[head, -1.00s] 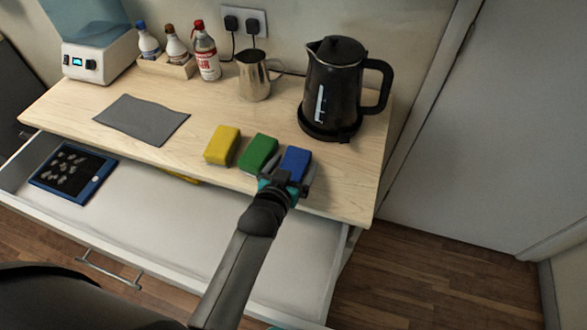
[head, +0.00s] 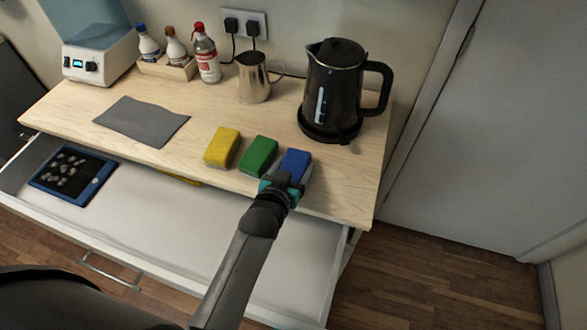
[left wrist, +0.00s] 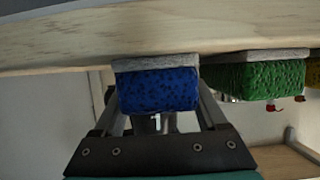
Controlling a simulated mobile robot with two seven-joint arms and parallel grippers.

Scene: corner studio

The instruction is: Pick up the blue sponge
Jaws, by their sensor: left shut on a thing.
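The blue sponge (head: 296,164) is at the front edge of the wooden counter, the rightmost of three sponges. My left gripper (head: 285,182) reaches it from the front and is shut on it. In the left wrist view, the blue sponge (left wrist: 158,88) with its grey pad sits between the two fingers, against the counter; I cannot tell whether there is a gap below it. My right gripper is not in view.
A green sponge (head: 259,156) stands close on the left, then a yellow sponge (head: 222,147). A black kettle (head: 333,90) stands behind. An open drawer (head: 150,222) lies below the counter front, holding a blue-framed tray (head: 100,182).

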